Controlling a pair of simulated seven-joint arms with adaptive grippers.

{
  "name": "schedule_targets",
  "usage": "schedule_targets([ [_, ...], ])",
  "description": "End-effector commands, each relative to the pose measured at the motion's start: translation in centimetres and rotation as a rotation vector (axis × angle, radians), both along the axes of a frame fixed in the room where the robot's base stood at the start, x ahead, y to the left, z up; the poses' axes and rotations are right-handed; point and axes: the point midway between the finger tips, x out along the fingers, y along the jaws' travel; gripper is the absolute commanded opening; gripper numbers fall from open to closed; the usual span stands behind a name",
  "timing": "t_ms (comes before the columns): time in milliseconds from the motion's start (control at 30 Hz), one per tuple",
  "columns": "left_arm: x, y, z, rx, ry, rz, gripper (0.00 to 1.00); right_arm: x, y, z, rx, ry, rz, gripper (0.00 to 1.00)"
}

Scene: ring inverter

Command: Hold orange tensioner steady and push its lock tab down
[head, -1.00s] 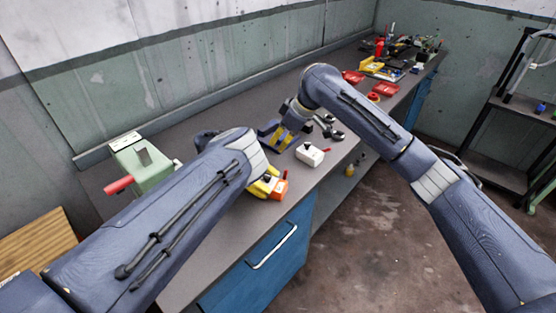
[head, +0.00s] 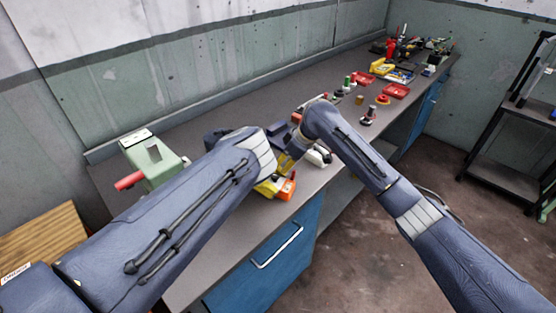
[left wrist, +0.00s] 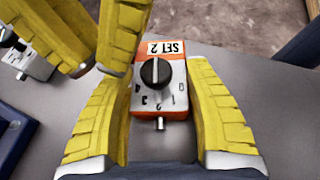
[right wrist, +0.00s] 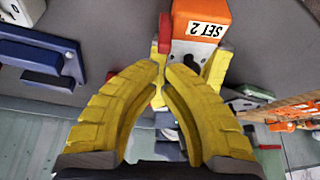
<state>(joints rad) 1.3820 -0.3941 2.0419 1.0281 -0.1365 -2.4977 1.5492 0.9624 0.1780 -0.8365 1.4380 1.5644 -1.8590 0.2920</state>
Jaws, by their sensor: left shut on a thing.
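The orange tensioner (head: 287,188) sits near the bench's front edge. In the left wrist view its orange body (left wrist: 178,106) shows a "SET 2" label, a black knob and a numbered dial. My left gripper (left wrist: 165,90) is shut on it, one yellow finger along each side. In the right wrist view the tensioner (right wrist: 201,14) has a red tab (right wrist: 165,33) at its side. My right gripper (right wrist: 163,66) has its fingertips together, close to the red tab; I cannot tell whether they touch it. In the head view the right gripper (head: 290,160) is just behind the tensioner.
A white box (head: 318,156) with a black knob stands to the right, partly behind my right arm. A green device (head: 152,158) with a red handle is at the left. Bottles, red trays (head: 396,90) and tools fill the far bench end.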

Motion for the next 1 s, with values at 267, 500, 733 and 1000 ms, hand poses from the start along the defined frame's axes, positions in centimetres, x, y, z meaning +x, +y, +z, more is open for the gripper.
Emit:
schedule_targets([
  [267, -0.1, 0.0, -0.1, 0.001, 0.003, 0.001, 0.22, -0.3, -0.9, 0.0, 0.001, -0.001, -0.001, 0.0],
  [500, -0.1, 0.1, -0.1, 0.001, 0.003, 0.001, 0.22, -0.3, -0.9, -0.1, 0.001, -0.001, -0.001, 0.0],
  [733, -0.1, 0.1, -0.1, 0.001, 0.003, 0.001, 0.22, -0.4, -1.1, -0.1, 0.024, -0.008, -0.002, 0.0],
  [1000, -0.1, 0.1, -0.1, 0.001, 0.003, 0.001, 0.22, -0.5, -1.4, 0.0, 0.074, -0.027, -0.001, 0.0],
])
